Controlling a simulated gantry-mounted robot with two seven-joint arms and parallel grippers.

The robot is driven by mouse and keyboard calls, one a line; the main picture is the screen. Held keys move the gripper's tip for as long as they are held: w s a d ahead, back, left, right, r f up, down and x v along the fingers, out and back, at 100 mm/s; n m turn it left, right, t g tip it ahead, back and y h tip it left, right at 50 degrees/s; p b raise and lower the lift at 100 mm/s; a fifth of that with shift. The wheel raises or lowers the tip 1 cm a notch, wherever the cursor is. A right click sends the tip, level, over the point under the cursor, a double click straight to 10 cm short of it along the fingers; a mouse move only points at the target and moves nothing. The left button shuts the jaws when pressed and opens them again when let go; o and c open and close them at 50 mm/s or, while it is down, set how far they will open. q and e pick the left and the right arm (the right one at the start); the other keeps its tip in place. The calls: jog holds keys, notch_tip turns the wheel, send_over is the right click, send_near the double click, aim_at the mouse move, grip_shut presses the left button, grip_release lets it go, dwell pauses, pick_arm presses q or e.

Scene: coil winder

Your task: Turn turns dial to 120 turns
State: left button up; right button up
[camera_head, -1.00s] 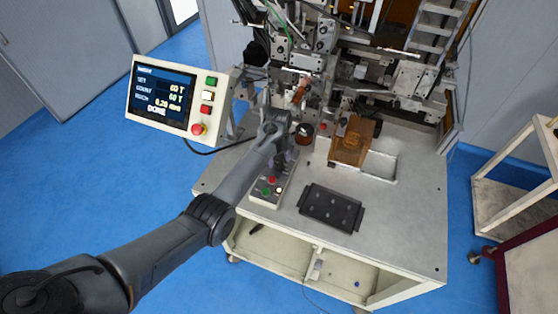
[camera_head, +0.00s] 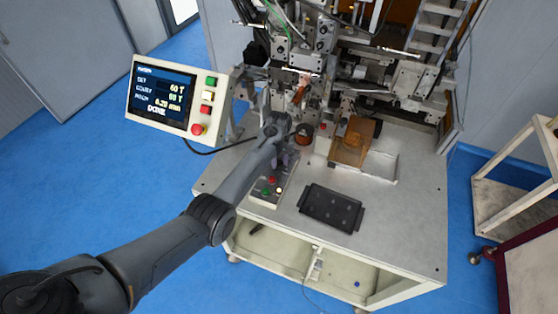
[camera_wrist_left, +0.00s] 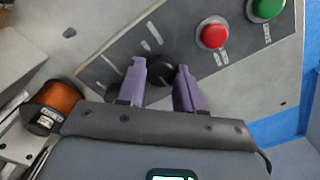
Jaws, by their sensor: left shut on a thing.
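The black turns dial (camera_wrist_left: 161,74) sits on the sloped grey control panel (camera_wrist_left: 202,63) in the left wrist view. My left gripper (camera_wrist_left: 158,80) has its two purple fingers on either side of the dial, shut on it. In the head view my left gripper (camera_head: 282,160) is at the upper part of the control box, and my arm hides the dial there. The display (camera_head: 162,97) reads SET 60 T, with a count that looks like 60 T, and DONE. My right gripper is not in view.
A red button (camera_wrist_left: 213,33) and a green button (camera_wrist_left: 267,6) are near the dial. A copper wire spool (camera_wrist_left: 54,104) stands close to the gripper's left. A black tray (camera_head: 331,208) lies on the table (camera_head: 400,230), whose front right is clear.

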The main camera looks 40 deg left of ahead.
pick_arm(q)
jog(key=shift+r, duration=0.1)
jog(key=m+p, duration=0.2)
jog(key=m, duration=0.1)
jog(key=shift+m+p, duration=0.3)
jog(key=m+p, duration=0.1)
jog(key=m, duration=0.2)
jog(key=shift+m+p, duration=0.35)
jog(key=shift+m, duration=0.75)
jog(key=o, duration=1)
jog(key=shift+o, duration=0.2)
